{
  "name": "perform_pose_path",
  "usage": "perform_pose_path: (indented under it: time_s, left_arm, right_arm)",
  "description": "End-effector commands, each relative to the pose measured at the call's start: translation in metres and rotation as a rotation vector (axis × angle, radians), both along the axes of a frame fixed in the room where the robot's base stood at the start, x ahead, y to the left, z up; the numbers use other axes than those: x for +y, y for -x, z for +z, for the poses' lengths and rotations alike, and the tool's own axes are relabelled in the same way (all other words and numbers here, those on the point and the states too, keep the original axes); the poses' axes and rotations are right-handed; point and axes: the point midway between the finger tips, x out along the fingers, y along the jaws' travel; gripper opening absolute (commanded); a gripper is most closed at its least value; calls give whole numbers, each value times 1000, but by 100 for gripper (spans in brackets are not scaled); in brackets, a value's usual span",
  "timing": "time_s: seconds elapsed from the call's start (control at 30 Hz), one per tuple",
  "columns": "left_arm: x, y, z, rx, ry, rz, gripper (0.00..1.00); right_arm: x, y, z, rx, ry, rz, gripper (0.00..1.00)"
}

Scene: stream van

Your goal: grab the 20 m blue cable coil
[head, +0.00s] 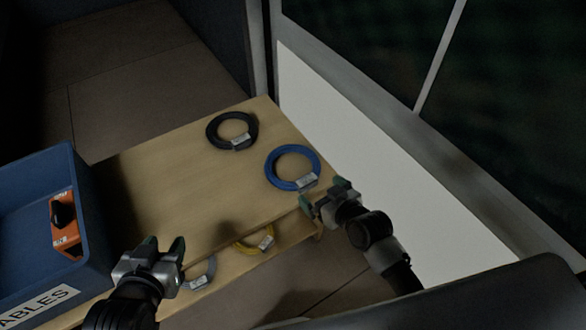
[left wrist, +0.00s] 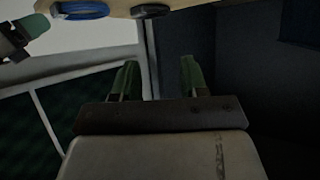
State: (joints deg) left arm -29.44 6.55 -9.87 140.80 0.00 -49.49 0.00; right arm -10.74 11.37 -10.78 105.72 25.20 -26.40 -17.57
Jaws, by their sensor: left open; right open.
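The blue cable coil (head: 292,167) lies flat on the wooden shelf top near its right edge, with a white tag on its lower right. Part of the blue coil also shows at the top left of the left wrist view (left wrist: 84,10). My right gripper (head: 323,197) is open and empty, just below and right of the blue coil, apart from it as far as I can tell. My left gripper (head: 163,248) is open and empty near the shelf's front edge, right of the blue crate. Its two green fingertips stand apart in the left wrist view (left wrist: 160,75).
A black coil (head: 232,130) lies behind the blue one on the wooden top (head: 165,180). A yellow coil (head: 255,243) and a grey coil (head: 200,273) lie on a lower level. A blue crate (head: 88,200) labelled CABLES holds an orange item (head: 66,222). A wall stands at right.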

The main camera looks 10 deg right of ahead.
Motion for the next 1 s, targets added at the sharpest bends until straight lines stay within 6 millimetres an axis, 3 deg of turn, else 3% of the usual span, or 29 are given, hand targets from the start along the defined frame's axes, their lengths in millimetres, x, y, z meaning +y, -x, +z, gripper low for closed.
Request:
perform_pose_path:
  time_s: [0.27, 0.63, 1.0]
  left_arm:
    - [-6, -12, 14, -143, 34, -10, 44]
    - [-19, -28, 63, -529, 130, -34, 44]
    - [-21, -28, 74, -601, 149, -38, 44]
  right_arm:
    - [4, -12, -8, 0, 1, 0, 99]
    - [12, -42, -23, 0, -1, -1, 99]
    - [15, -47, -24, 2, 1, -1, 99]
